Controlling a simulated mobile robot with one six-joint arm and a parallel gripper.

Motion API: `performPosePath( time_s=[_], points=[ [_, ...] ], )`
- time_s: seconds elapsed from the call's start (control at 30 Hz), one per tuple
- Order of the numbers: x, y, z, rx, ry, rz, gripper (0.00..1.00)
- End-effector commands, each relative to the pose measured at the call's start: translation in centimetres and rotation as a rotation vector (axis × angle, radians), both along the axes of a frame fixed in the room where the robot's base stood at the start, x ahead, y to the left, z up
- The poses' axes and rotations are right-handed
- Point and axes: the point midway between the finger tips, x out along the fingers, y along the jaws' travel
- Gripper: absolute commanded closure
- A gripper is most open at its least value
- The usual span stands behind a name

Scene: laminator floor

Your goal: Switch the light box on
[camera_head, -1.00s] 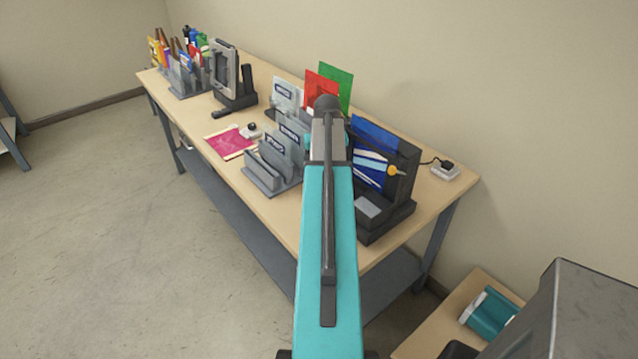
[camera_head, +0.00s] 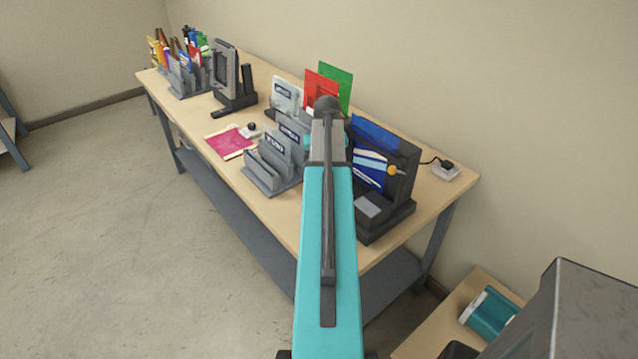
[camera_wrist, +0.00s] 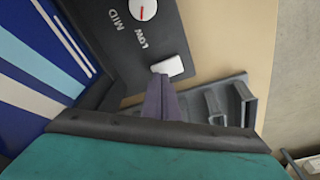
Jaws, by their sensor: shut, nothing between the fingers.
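A black machine (camera_head: 402,185) with a blue and white striped face stands at the near right end of the bench. In the wrist view, a black panel (camera_wrist: 118,62) beside the stripes carries a white dial (camera_wrist: 143,9) with a red mark and the words MID and LOW. A white block, like a switch (camera_wrist: 168,66), lies at the tips of my gripper (camera_wrist: 162,82). The fingers are shut and empty; I cannot tell whether they touch it. No readable label says which device is the light box. A framed dark device (camera_head: 226,75) stands farther back. My arm hides the gripper in the head view.
Grey racks of cards (camera_head: 274,165) stand left of my arm, with red (camera_head: 319,88) and green sheets behind. A pink sheet (camera_head: 230,142) lies near the front edge. A small plug box (camera_head: 446,170) sits at the right end, near the wall.

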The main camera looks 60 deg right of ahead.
Motion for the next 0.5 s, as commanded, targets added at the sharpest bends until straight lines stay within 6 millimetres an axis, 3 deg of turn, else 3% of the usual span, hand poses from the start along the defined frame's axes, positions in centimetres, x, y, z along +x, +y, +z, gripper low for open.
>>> performPosePath(
  time_s=[0.5],
  points=[
    [0.02, 0.01, -0.55, 0.000, 0.000, 0.000, 1.00]
  ],
)
